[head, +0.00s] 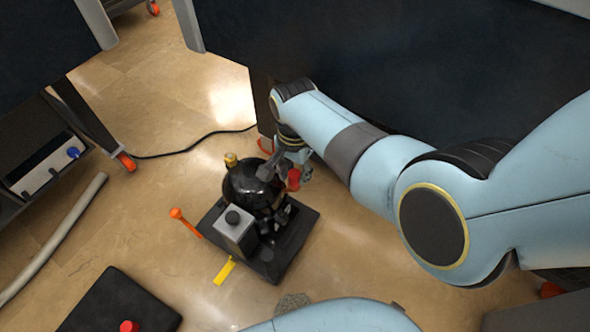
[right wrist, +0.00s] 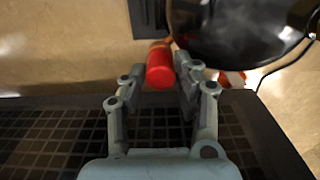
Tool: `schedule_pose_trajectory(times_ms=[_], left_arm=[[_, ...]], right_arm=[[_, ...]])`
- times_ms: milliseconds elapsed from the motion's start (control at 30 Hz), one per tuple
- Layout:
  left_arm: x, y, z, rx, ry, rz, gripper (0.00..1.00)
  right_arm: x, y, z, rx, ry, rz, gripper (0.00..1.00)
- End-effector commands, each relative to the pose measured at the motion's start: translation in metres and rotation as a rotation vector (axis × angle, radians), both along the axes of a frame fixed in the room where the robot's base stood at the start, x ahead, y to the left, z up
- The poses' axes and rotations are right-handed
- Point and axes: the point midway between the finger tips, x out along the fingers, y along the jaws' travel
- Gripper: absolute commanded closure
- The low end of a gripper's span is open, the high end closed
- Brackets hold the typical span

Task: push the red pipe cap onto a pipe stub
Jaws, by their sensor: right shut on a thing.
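The red pipe cap (right wrist: 160,68) is between the fingers of my right gripper (right wrist: 163,80) in the right wrist view. It also shows as a small red piece (head: 293,180) in the head view. My right gripper (head: 290,166) is shut on it, close beside the pump's round black body (head: 243,183). That body fills the upper right of the right wrist view (right wrist: 235,35). A brass-coloured stub (head: 231,160) stands on the far side of the pump. I cannot tell whether the cap touches a stub. My left gripper is not in view.
The pump stands on a black base plate (head: 287,245) with a grey box (head: 234,230), an orange-ended handle (head: 184,221) and a yellow lever (head: 224,271). A black block with a red knob (head: 129,326) lies lower left. A hose (head: 55,240) and cable (head: 190,148) cross the floor.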

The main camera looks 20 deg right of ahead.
Motion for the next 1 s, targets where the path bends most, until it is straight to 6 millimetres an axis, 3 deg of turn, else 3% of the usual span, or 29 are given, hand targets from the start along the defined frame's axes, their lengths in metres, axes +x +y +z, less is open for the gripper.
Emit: schedule_pose_trajectory(times_ms=[67, 100, 300, 733, 867, 1000], left_arm=[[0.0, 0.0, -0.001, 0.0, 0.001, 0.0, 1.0], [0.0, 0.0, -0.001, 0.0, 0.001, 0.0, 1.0], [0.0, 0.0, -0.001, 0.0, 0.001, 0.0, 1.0], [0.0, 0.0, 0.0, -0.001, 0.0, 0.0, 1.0], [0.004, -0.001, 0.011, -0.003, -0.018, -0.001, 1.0], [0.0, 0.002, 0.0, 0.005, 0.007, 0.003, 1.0]], right_arm=[[-0.003, 0.002, -0.003, 0.004, 0.007, 0.0, 0.82], [-0.003, 0.002, -0.003, 0.004, 0.007, 0.0, 0.67], [-0.004, 0.002, -0.003, 0.005, 0.008, 0.0, 0.42], [-0.002, 0.002, -0.001, 0.003, 0.004, 0.0, 0.42], [-0.001, 0.001, 0.004, 0.003, 0.001, 0.0, 0.42], [-0.001, 0.001, 0.012, 0.002, 0.0, 0.0, 0.42]])
